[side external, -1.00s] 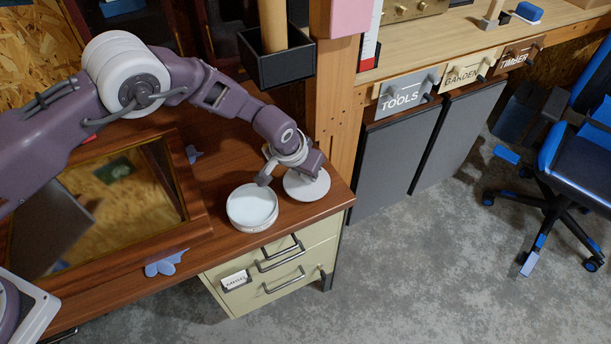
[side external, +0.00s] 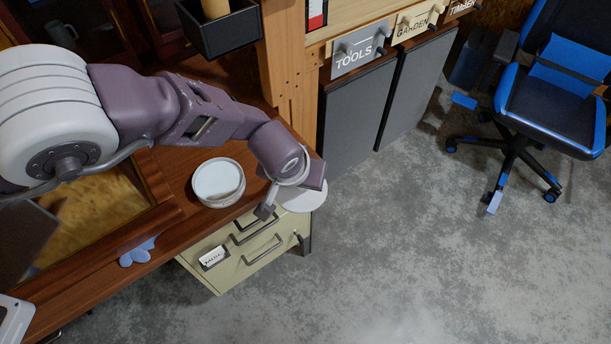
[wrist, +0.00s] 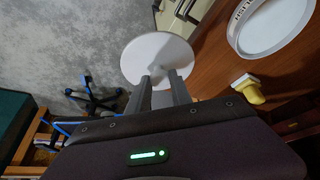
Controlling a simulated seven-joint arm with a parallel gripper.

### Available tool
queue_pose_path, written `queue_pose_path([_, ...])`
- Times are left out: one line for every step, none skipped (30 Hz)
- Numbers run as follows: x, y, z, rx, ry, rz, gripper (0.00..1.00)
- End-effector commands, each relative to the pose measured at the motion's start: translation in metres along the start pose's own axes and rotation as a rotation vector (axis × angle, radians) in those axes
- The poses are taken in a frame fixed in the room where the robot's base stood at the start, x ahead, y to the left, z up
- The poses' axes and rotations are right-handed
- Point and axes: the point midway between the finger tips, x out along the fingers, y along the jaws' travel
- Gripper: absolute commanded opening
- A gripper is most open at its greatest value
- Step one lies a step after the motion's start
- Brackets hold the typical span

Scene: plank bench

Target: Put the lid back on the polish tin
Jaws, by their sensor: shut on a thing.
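The lid (side external: 305,198) is a flat white disc. My gripper (wrist: 160,80) is shut on it, and it shows in front of the fingertips in the wrist view (wrist: 157,52). The hand hides part of the lid in the side external view. The polish tin (side external: 218,180) is round, white and open, and stands on the brown bench top; part of it shows at upper right in the wrist view (wrist: 270,28), with lettering inside its rim. The lid is apart from the tin, to its right in the side external view, near the bench's corner.
Cream drawers (side external: 240,255) with metal handles sit under the bench edge. A framed panel (side external: 150,195) lies left of the tin. A small yellow object (wrist: 247,88) is near the tin in the wrist view. A blue and black chair (side external: 550,100) stands on open concrete floor.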

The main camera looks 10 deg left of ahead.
Motion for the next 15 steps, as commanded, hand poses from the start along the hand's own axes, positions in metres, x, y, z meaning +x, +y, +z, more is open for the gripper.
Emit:
queue_pose_path([-0.005, -0.019, -0.007, -0.046, 0.001, -0.024, 0.00])
queue_pose_path([-0.008, -0.032, -0.011, -0.079, 0.001, -0.040, 0.00])
queue_pose_path([-0.012, -0.050, -0.014, -0.126, 0.001, -0.061, 0.00])
queue_pose_path([-0.016, -0.064, -0.017, -0.162, 0.002, -0.079, 0.00])
queue_pose_path([-0.020, -0.079, -0.019, -0.201, 0.002, -0.096, 0.00])
queue_pose_path([-0.026, -0.098, -0.021, -0.251, 0.001, -0.118, 0.00])
queue_pose_path([-0.030, -0.112, -0.022, -0.288, 0.001, -0.135, 0.00])
queue_pose_path([-0.034, -0.126, -0.022, -0.326, 0.001, -0.151, 0.00])
queue_pose_path([-0.040, -0.141, -0.021, -0.371, 0.001, -0.169, 0.00])
queue_pose_path([-0.043, -0.152, -0.021, -0.402, 0.000, -0.182, 0.00])
queue_pose_path([-0.047, -0.162, -0.020, -0.429, -0.001, -0.193, 0.00])
queue_pose_path([-0.050, -0.172, -0.018, -0.459, -0.002, -0.205, 0.00])
queue_pose_path([-0.053, -0.177, -0.018, -0.477, -0.002, -0.211, 0.00])
queue_pose_path([-0.054, -0.182, -0.017, -0.491, -0.002, -0.217, 0.00])
queue_pose_path([-0.056, -0.187, -0.016, -0.506, -0.002, -0.222, 0.00])
